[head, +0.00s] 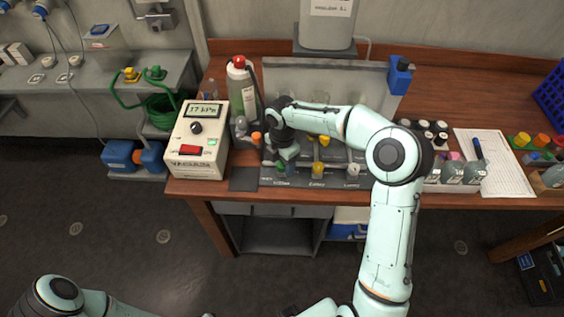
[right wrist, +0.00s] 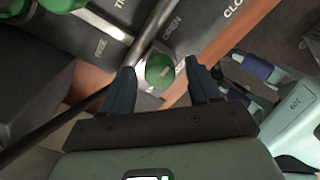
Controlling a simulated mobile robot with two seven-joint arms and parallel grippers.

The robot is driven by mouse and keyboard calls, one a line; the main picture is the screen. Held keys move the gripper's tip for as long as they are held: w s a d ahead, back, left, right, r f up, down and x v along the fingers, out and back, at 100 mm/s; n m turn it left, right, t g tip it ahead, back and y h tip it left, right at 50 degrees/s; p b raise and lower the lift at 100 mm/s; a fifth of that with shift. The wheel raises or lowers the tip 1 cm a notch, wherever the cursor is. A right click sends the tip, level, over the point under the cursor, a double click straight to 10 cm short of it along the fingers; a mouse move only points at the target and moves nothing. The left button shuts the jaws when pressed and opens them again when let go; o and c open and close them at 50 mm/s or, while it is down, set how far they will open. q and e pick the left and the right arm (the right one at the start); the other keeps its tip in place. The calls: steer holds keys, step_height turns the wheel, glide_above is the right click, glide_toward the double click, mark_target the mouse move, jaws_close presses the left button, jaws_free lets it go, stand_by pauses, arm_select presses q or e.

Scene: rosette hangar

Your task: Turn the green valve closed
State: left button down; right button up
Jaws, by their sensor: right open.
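The green valve (right wrist: 160,70) shows as a round green knob on a metal fitting in the right wrist view, beside printed words such as OPEN and a cut-off CLO. My right gripper (right wrist: 162,82) is open, with one dark finger on each side of the knob in the picture; I cannot tell whether either touches it. In the head view my right gripper (head: 284,163) is over the left part of the grey valve panel (head: 300,183) and mostly hides the green valve. A yellow knob (head: 318,168) and a white knob (head: 352,169) are to its right. My left gripper is out of view.
The vacuum box (head: 198,145), reading 17 kPa, stands left of the panel. A bottle with a red cap (head: 242,85) is behind it. Dark-capped vials (head: 425,131) and a paper sheet (head: 493,163) lie to the right. The table's front edge is close to the panel.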

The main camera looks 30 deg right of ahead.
steer(key=c, duration=1)
steer(key=shift+c, duration=0.2)
steer(key=m, duration=1.7)
steer(key=shift+m, duration=0.4)
